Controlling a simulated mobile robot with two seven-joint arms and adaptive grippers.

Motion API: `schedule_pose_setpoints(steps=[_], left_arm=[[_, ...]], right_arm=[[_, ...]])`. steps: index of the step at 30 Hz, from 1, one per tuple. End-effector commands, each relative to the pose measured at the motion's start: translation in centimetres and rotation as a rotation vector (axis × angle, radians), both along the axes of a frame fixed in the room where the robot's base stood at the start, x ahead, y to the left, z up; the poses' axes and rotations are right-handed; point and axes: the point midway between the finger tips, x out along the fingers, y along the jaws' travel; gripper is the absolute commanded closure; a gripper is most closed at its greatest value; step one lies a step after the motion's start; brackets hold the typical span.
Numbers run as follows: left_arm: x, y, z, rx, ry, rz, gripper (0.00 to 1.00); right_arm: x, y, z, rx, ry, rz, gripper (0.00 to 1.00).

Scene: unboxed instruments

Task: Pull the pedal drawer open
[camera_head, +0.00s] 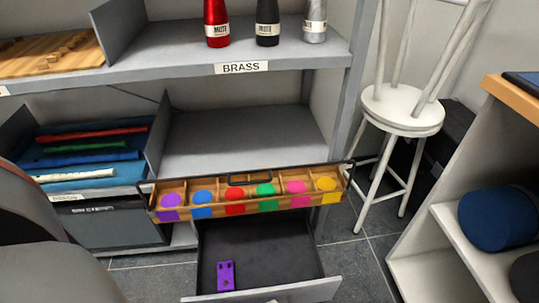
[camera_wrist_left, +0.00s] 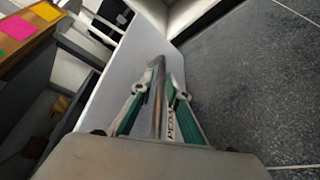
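The pedal drawer is low under the shelf in the head view and stands well out from the unit. Its pale front (camera_head: 310,291) is at the bottom edge, and its dark inside holds one purple pedal (camera_head: 226,275). In the left wrist view, the drawer front (camera_wrist_left: 118,78) carries a metal bar handle (camera_wrist_left: 158,95) and a partly hidden label. My left gripper (camera_wrist_left: 164,75) has its green-sided fingers on both sides of the handle and appears closed on it. The left gripper is outside the head view. My right gripper is in neither view.
A wooden tray with coloured discs (camera_head: 250,203) juts out above the drawer. A white stool (camera_head: 402,110) stands to the right, near a cabinet (camera_head: 465,240) holding a blue roll. Grey tiled floor (camera_head: 350,260) is clear right of the drawer.

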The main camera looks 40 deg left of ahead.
Motion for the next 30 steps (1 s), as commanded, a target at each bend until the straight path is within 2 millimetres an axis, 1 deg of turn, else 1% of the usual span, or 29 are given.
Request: schedule_pose_setpoints(steps=[7,11,19,24,30], left_arm=[[0.0,0.0,0.5,0.000,-0.002,0.001,0.84],[0.0,0.0,1.6,0.000,-0.002,0.000,0.84],[0.3,0.1,5.4,-0.005,-0.012,0.002,0.84],[0.2,0.1,7.5,-0.004,-0.008,0.002,0.84],[0.1,0.1,9.4,-0.002,-0.003,0.001,0.84]], right_arm=[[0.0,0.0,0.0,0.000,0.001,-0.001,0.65],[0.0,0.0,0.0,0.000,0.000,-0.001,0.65],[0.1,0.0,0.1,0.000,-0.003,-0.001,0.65],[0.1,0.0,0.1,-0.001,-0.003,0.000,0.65],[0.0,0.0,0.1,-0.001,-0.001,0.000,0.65]])
